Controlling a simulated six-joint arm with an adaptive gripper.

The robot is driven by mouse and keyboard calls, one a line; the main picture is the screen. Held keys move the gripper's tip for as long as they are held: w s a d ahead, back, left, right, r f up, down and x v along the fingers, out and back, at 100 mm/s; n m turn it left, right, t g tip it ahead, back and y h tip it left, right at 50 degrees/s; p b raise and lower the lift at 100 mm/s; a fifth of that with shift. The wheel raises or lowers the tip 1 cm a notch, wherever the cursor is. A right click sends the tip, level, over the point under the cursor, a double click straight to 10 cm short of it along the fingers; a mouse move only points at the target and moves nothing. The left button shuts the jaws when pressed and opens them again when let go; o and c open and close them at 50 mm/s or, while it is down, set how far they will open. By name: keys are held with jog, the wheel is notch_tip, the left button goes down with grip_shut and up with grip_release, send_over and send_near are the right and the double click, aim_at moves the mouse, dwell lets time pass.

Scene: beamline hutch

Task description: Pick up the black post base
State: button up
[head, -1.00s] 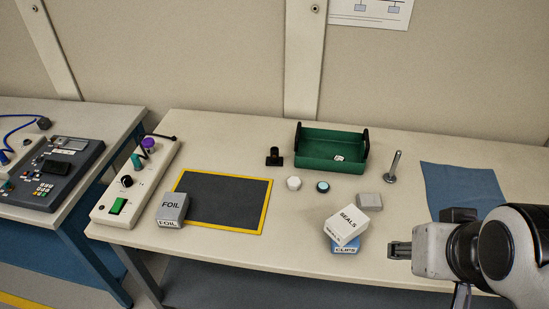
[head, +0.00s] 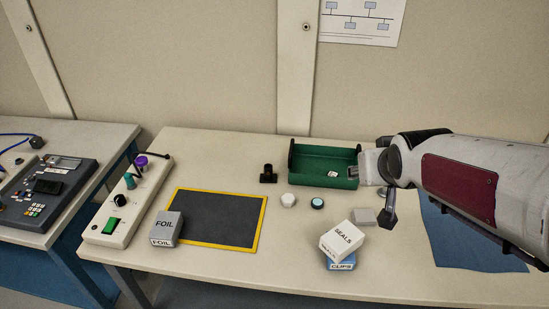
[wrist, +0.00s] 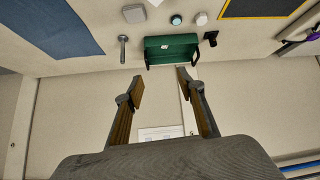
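The black post base (head: 268,174) stands upright on the table, just left of the green tray (head: 330,180). It also shows in the wrist view (wrist: 211,38), near the top, beside the tray. My gripper (head: 369,167) is at the right end of the tray in the head view, well to the right of the post base. In the wrist view my gripper (wrist: 160,84) has its two fingers apart with nothing between them.
A white cap (head: 288,200) and a teal-topped cap (head: 317,202) stand in front of the tray. A SEALS box (head: 342,240) rests on a blue CLIPS box (head: 341,264). A metal post (wrist: 122,50) stands beyond the tray's other end. A yellow-edged dark mat (head: 215,220) lies left.

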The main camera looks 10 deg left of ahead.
jog(key=w+a+f+n+t+y, duration=0.1)
jog(key=w+a+f, duration=0.35)
jog(key=w, duration=0.55)
jog(key=n+t+y, duration=0.2)
jog(key=y, duration=0.1)
send_near(270, 170)
jog(key=w+d+r, duration=0.1)
jog(key=d+r, duration=0.5)
jog(key=r, duration=0.1)
jog(key=shift+n+y, duration=0.4)
jog(key=shift+y, duration=0.4)
jog(key=a+f, duration=0.1)
jog(key=f, duration=0.1)
jog(key=w+a+f, duration=0.1)
jog(key=a+f, duration=0.1)
jog(key=f, duration=0.1)
jog(key=w+a+f, duration=0.1)
jog(key=a+f, duration=0.1)
jog(key=f, duration=0.1)
jog(key=shift+w+a, duration=0.15)
jog(key=shift+a, duration=0.1)
jog(key=shift+a+f, duration=0.45)
jog(key=shift+f, duration=0.05)
jog(key=shift+w, duration=0.1)
jog(key=shift+x, duration=1.3)
jog(key=shift+a+x, duration=0.2)
jog(key=shift+x, duration=2.35)
jog(key=shift+r, duration=0.1)
